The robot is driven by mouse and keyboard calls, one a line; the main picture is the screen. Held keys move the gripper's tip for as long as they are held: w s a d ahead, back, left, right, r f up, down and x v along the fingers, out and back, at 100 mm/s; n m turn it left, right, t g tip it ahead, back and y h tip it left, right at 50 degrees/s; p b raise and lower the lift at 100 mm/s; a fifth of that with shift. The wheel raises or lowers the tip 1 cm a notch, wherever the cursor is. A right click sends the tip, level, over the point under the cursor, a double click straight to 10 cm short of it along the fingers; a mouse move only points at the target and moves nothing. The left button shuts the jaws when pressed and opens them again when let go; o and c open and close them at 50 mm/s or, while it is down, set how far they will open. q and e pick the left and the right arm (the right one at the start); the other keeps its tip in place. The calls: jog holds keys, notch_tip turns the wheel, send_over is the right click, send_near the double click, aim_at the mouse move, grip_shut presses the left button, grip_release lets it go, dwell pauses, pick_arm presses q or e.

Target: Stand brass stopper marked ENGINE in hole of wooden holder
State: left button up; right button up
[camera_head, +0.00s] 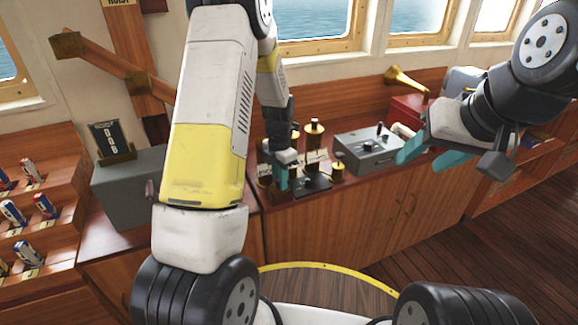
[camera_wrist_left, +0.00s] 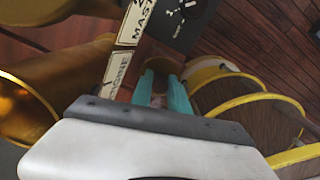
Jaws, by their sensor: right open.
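My left gripper (camera_head: 286,176) points down at the counter among brass fittings. In the left wrist view its two teal fingers (camera_wrist_left: 162,96) stand with a narrow gap. A rounded brass piece (camera_wrist_left: 161,66) shows just past the fingertips; whether it is held is unclear. A pale label ending in "GINE" (camera_wrist_left: 118,75) lies beside the fingers, below one reading "MAST" (camera_wrist_left: 136,22). The wooden holder cannot be made out clearly. My right gripper (camera_head: 434,155) is open, raised and empty at the right.
A grey control box (camera_head: 366,150) stands on the counter right of the brass pieces. A dark plate (camera_head: 313,184) lies near the front edge. A large brass flare (camera_wrist_left: 28,105) is close at left in the wrist view. A grey case (camera_head: 128,185) stands at left.

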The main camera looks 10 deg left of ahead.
pick_arm(q)
jog(key=o, duration=0.4)
jog(key=shift+o, duration=0.2)
notch_tip(320, 180, up, 8)
jog(key=shift+f, duration=0.2)
jog(key=shift+r, duration=0.1)
